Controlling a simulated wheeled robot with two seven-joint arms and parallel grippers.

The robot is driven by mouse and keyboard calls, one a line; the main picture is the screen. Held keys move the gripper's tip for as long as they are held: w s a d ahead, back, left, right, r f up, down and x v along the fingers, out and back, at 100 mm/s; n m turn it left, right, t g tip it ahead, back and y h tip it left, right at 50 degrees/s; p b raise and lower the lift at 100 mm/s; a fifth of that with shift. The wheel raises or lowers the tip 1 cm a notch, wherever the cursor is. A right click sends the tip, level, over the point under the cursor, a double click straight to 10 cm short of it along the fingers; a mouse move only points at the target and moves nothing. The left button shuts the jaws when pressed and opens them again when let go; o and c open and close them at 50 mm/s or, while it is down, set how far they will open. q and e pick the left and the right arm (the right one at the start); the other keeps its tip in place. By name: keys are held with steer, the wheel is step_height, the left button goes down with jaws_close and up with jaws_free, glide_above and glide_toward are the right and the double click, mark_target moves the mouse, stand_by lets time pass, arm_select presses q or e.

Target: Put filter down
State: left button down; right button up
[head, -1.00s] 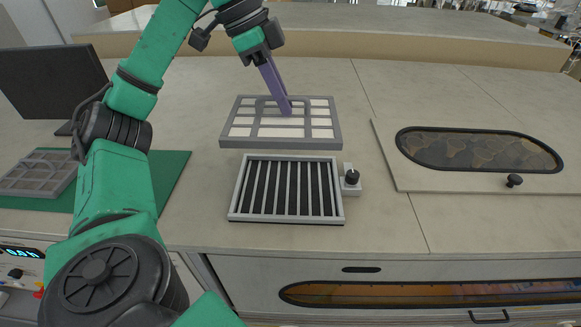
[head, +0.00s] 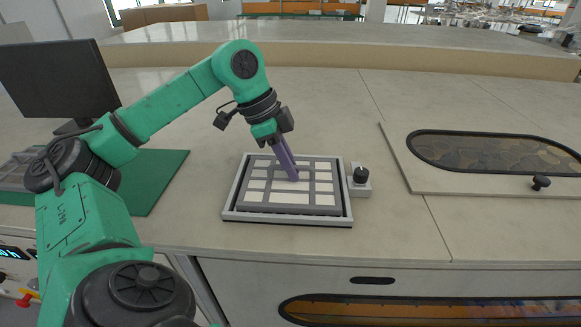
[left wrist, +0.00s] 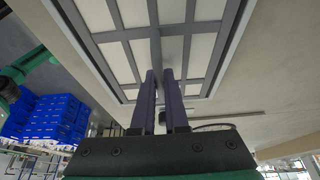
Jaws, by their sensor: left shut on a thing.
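The filter (head: 291,198) is a grey grid frame with white panels. In the head view it lies over the slatted tray, within the tray's light grey rim (head: 229,208), and covers the slats. My left gripper (head: 292,176) reaches down to the middle of the filter with its purple fingers and is shut on its grid. In the left wrist view the two fingers (left wrist: 160,82) meet a grey bar of the filter (left wrist: 123,12). I cannot tell whether the filter rests fully on the tray. My right gripper is not in view.
A black knob (head: 360,175) on a small block stands at the tray's right side. A panel with a dark oval window (head: 490,155) lies further right. A green mat (head: 160,180) and a black monitor (head: 55,85) are at the left. The counter behind the tray is clear.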

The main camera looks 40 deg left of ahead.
arm_select(q)
steer(key=shift+f, duration=0.2)
steer(key=c, duration=0.9)
jaws_free()
steer(key=shift+a, duration=0.1)
steer(key=shift+c, duration=0.2)
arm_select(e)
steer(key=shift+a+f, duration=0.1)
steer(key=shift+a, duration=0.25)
arm_select(q)
steer(key=shift+r, duration=0.55)
steer(key=p+v, duration=0.3)
steer(key=v, duration=0.8)
steer(key=shift+s+r, duration=0.15)
steer(key=shift+s, duration=0.1)
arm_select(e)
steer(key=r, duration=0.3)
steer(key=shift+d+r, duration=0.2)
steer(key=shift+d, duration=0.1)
arm_select(q)
steer(key=shift+a, duration=0.1)
